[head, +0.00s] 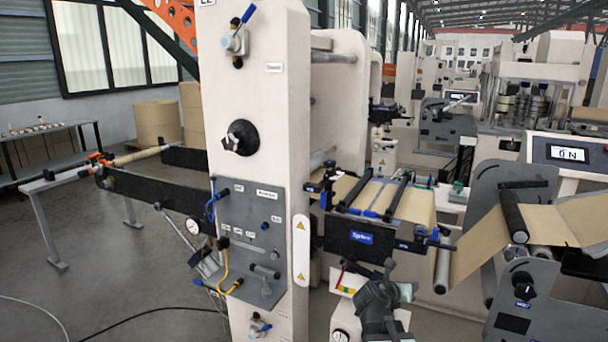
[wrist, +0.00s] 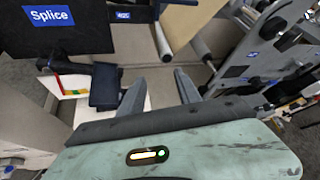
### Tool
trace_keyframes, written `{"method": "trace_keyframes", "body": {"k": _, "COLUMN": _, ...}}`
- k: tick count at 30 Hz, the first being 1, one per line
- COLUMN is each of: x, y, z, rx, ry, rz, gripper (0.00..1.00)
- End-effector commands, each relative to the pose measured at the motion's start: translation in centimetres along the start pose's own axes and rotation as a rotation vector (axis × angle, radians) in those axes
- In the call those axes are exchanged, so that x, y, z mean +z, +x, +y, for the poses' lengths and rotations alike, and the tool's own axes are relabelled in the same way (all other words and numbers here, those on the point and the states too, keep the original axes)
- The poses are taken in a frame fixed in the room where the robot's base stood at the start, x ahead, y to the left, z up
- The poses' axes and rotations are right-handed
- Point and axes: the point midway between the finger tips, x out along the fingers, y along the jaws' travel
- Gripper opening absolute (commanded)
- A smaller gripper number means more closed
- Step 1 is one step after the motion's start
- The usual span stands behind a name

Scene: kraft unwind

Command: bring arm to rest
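My gripper (wrist: 158,84) shows in the wrist view with its two grey fingers apart and nothing between them. Its pale green housing with a small lit indicator fills the bottom of that view. In the head view my arm stands at the lower middle, in front of the machine and below the splice table (head: 362,238). The fingertips cannot be made out clearly there. In the wrist view the dark splice plate (wrist: 75,25) is at the upper left, apart from the fingers.
A tall cream column (head: 258,120) with a grey valve panel (head: 250,235) stands left of my arm. A kraft web (head: 480,245) runs over rollers to the right. A grey side plate (wrist: 250,65) is right of the fingers. Open floor (head: 90,270) lies at the left.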

Motion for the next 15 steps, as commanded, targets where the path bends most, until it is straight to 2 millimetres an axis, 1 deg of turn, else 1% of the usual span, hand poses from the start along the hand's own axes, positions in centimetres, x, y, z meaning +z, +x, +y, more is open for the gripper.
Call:
{"method": "trace_keyframes", "body": {"k": 1, "x": -1.6, "y": 0.0, "z": -0.1, "rx": 0.002, "ry": 0.142, "rz": 0.063, "gripper": 0.40}}
{"method": "trace_keyframes", "body": {"k": 2, "x": -2.7, "y": -0.1, "z": -0.1, "rx": 0.001, "ry": 0.246, "rz": 0.110, "gripper": 0.40}}
{"method": "trace_keyframes", "body": {"k": 5, "x": -7.1, "y": -0.9, "z": 0.4, "rx": -0.036, "ry": 0.656, "rz": 0.296, "gripper": 0.40}}
{"method": "trace_keyframes", "body": {"k": 6, "x": -9.0, "y": -1.6, "z": 0.8, "rx": -0.073, "ry": 0.838, "rz": 0.382, "gripper": 0.40}}
{"method": "trace_keyframes", "body": {"k": 8, "x": -11.7, "y": -2.9, "z": 1.7, "rx": -0.152, "ry": 1.114, "rz": 0.514, "gripper": 0.40}}
{"method": "trace_keyframes", "body": {"k": 9, "x": -13.3, "y": -4.0, "z": 2.4, "rx": -0.222, "ry": 1.288, "rz": 0.599, "gripper": 0.40}}
{"method": "trace_keyframes", "body": {"k": 11, "x": -15.4, "y": -5.9, "z": 3.5, "rx": -0.353, "ry": 1.531, "rz": 0.716, "gripper": 0.40}}
{"method": "trace_keyframes", "body": {"k": 12, "x": -16.7, "y": -7.2, "z": 4.2, "rx": -0.457, "ry": 1.678, "rz": 0.785, "gripper": 0.40}}
{"method": "trace_keyframes", "body": {"k": 14, "x": -18.2, "y": -9.2, "z": 5.2, "rx": -0.631, "ry": 1.873, "rz": 0.866, "gripper": 0.40}}
{"method": "trace_keyframes", "body": {"k": 15, "x": -18.9, "y": -10.5, "z": 5.7, "rx": -0.753, "ry": 1.983, "rz": 0.902, "gripper": 0.40}}
